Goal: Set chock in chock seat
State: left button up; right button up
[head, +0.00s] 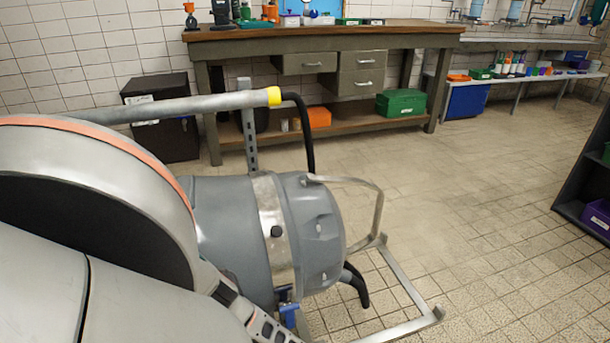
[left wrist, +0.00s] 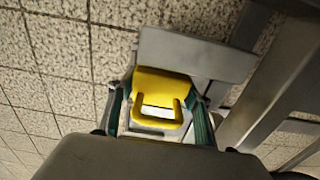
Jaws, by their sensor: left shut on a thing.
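In the left wrist view a yellow chock (left wrist: 160,84) with a loop handle sits between the two green-padded fingers of my left gripper (left wrist: 160,112). The gripper is shut on it. Just beyond the chock is a flat grey metal plate (left wrist: 195,55); I cannot tell if the chock touches it. I cannot make out for certain which part is the chock seat. In the head view the chock is not visible, hidden behind my arm or out of frame. My right gripper is in neither view.
A grey cylindrical machine (head: 240,235) on a metal tube frame (head: 405,285) stands close in front of me. A workbench (head: 320,37) and a black cabinet (head: 160,115) are behind it. A dark shelf (head: 585,165) stands at right. Tiled floor between is clear.

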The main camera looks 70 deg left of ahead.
pick_arm(q)
jog(key=shift+f, duration=0.25)
dwell(0.3)
jog(key=o, duration=1.6)
jog(key=shift+o, duration=0.2)
